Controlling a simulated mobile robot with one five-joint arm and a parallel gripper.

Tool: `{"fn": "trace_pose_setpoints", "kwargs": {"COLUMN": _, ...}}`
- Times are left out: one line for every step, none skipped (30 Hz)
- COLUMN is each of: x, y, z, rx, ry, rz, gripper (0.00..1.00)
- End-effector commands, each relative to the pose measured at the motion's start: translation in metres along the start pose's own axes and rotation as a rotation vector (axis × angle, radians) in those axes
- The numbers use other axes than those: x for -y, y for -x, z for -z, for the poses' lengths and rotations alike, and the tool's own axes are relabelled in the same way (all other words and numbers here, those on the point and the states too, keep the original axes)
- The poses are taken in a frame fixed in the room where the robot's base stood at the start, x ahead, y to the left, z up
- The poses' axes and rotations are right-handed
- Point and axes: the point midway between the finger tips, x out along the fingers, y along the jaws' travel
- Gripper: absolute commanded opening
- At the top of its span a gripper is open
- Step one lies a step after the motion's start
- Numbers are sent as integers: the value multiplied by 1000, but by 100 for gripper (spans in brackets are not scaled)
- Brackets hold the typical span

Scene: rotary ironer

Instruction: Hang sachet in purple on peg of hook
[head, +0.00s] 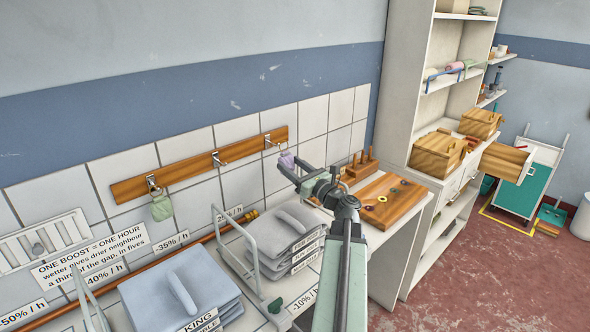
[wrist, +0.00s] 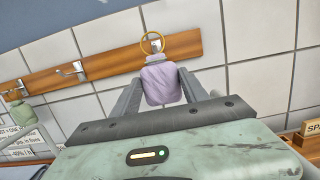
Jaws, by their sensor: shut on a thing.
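The purple sachet (head: 286,160) is between the fingers of my gripper (head: 290,168), which is shut on it. In the wrist view the sachet (wrist: 161,84) hangs upright, with a yellow ring (wrist: 152,43) above it. The ring overlaps the rightmost metal hook (wrist: 156,46) of the wooden rail (wrist: 112,59). I cannot tell whether the ring is around the peg or in front of it. In the head view this hook (head: 268,138) is at the rail's right end. The middle hook (head: 217,159) is bare. A green sachet (head: 161,208) hangs on the left hook (head: 152,184).
Folded grey linen (head: 284,234) and blue linen (head: 183,288) lie below the rail, with wire stands beside them. A wooden board (head: 384,201) lies on the counter at right. A tall white shelf (head: 405,70) stands beyond it. The wall is close behind the rail.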

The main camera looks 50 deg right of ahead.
Motion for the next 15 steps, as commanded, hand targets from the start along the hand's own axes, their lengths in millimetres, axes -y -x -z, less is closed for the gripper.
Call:
{"fn": "trace_pose_setpoints", "kwargs": {"x": 0, "y": -4, "z": 1, "rx": 0, "ry": 0, "rz": -1, "gripper": 13}}
{"fn": "trace_pose_setpoints", "kwargs": {"x": 1, "y": -6, "z": 2, "rx": 0, "ry": 0, "rz": 0, "gripper": 13}}
{"fn": "trace_pose_setpoints", "kwargs": {"x": 0, "y": -9, "z": 3, "rx": 0, "ry": 0, "rz": 0, "gripper": 13}}
{"fn": "trace_pose_setpoints", "kwargs": {"x": 0, "y": -11, "z": 3, "rx": 0, "ry": -1, "rz": 0, "gripper": 13}}
{"fn": "trace_pose_setpoints", "kwargs": {"x": 0, "y": -13, "z": 4, "rx": 0, "ry": -1, "rz": -1, "gripper": 13}}
{"fn": "trace_pose_setpoints", "kwargs": {"x": 0, "y": -16, "z": 5, "rx": 0, "ry": -1, "rz": -1, "gripper": 13}}
{"fn": "trace_pose_setpoints", "kwargs": {"x": 0, "y": -18, "z": 5, "rx": 0, "ry": -1, "rz": -1, "gripper": 13}}
{"fn": "trace_pose_setpoints", "kwargs": {"x": 0, "y": -20, "z": 6, "rx": 0, "ry": -1, "rz": -1, "gripper": 13}}
{"fn": "trace_pose_setpoints", "kwargs": {"x": 0, "y": -22, "z": 6, "rx": 0, "ry": -1, "rz": -1, "gripper": 13}}
{"fn": "trace_pose_setpoints", "kwargs": {"x": 0, "y": -24, "z": 7, "rx": 0, "ry": -1, "rz": -1, "gripper": 13}}
{"fn": "trace_pose_setpoints", "kwargs": {"x": 0, "y": -26, "z": 7, "rx": 0, "ry": -1, "rz": -1, "gripper": 13}}
{"fn": "trace_pose_setpoints", "kwargs": {"x": 0, "y": -29, "z": 8, "rx": 0, "ry": -1, "rz": -1, "gripper": 13}}
{"fn": "trace_pose_setpoints", "kwargs": {"x": 0, "y": -31, "z": 9, "rx": 0, "ry": -1, "rz": -1, "gripper": 13}}
{"fn": "trace_pose_setpoints", "kwargs": {"x": 0, "y": -33, "z": 9, "rx": 0, "ry": -1, "rz": -1, "gripper": 13}}
{"fn": "trace_pose_setpoints", "kwargs": {"x": 0, "y": -36, "z": 10, "rx": 0, "ry": -1, "rz": -1, "gripper": 13}}
